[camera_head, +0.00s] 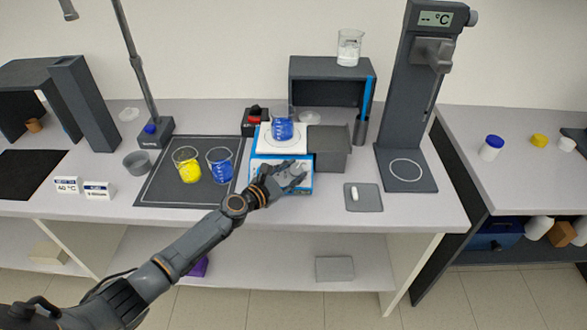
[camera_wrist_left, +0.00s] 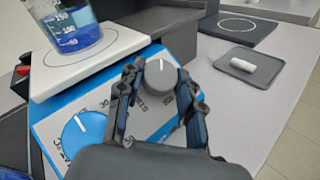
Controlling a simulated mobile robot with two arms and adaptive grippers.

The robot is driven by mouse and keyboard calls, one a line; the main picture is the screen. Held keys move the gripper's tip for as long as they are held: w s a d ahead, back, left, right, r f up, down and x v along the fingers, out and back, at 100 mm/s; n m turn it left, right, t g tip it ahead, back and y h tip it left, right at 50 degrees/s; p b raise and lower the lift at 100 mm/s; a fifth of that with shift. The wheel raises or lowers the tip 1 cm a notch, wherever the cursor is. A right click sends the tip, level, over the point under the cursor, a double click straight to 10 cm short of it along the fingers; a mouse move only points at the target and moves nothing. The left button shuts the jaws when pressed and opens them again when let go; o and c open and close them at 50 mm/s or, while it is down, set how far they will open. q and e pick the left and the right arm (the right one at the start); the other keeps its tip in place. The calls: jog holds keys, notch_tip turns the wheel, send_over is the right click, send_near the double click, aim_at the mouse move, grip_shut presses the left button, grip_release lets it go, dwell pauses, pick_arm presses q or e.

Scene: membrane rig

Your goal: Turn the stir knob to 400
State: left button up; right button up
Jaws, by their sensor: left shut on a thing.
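The stirrer hot plate (camera_head: 268,172) has a white top and a blue-edged front panel. Its grey knob (camera_wrist_left: 160,76) shows in the left wrist view, with a white pointer line directed roughly up in the picture. My left gripper (camera_head: 292,176) is at the panel's right part, and its fingers are shut on the sides of this knob. A blue knob (camera_wrist_left: 84,134) sits to the left on the same panel. A beaker of blue liquid (camera_wrist_left: 74,28) stands on the plate. My right gripper is not in view.
Beakers with yellow (camera_head: 187,168) and blue liquid (camera_head: 220,165) stand on a dark mat left of the plate. A dark grey box (camera_head: 330,150) is close on the right. A grey pad (camera_head: 371,204) holds a small white bar (camera_head: 354,192). The front bench edge is clear.

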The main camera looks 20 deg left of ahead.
pick_arm(q)
jog(key=shift+w+a+m+g+h, duration=0.1)
jog(key=shift+a+m+g+h, duration=0.1)
jog(key=shift+m+g+h, duration=0.7)
jog(key=shift+w+m+g+b, duration=0.1)
jog(key=shift+m+g+b, duration=0.4)
jog(key=shift+m, duration=0.7)
jog(key=m+g+h+b, duration=0.1)
jog(key=m+g, duration=0.2)
jog(key=shift+w+a+r+m+g+h+b, duration=0.1)
jog(key=shift+w+r+m+g+h+b, duration=0.05)
jog(key=shift+m+g+h+b, duration=0.2)
jog(key=shift+r+m+g+b, duration=0.1)
jog(key=shift+m+g+b, duration=0.7)
jog(key=shift+m+g, duration=0.55)
jog(key=shift+g, duration=0.3)
jog(key=o, duration=1.2)
